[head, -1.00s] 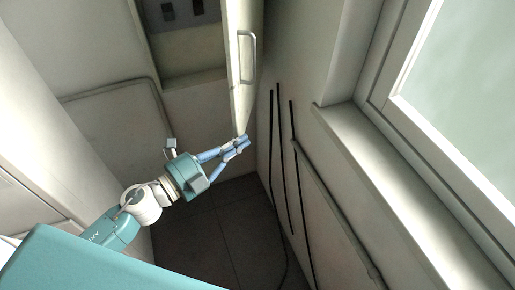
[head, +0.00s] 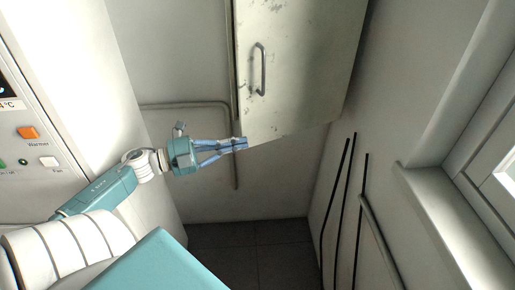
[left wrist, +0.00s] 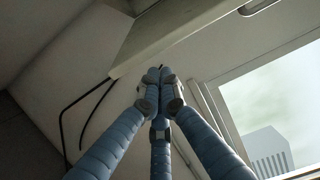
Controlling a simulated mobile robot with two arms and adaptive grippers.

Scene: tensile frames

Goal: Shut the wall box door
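The wall box door (head: 300,70) is a worn, pale metal panel at the top middle of the head view. Its front face is toward me, with a bar handle (head: 260,68) near its left edge. The box interior is hidden behind it; I cannot tell whether the door is flush. My left gripper (head: 241,143) is at the door's lower left corner, its blue fingers together with nothing seen between them. I cannot tell whether they touch the door. In the left wrist view the fingertips (left wrist: 160,74) meet just below the door's lower edge (left wrist: 165,38). My right gripper is out of view.
A white cabinet with a control panel (head: 35,135) stands at the left. A wall with dark cables (head: 337,200) and a window sill (head: 440,215) is at the right. The dark tiled floor (head: 255,255) below the door is clear.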

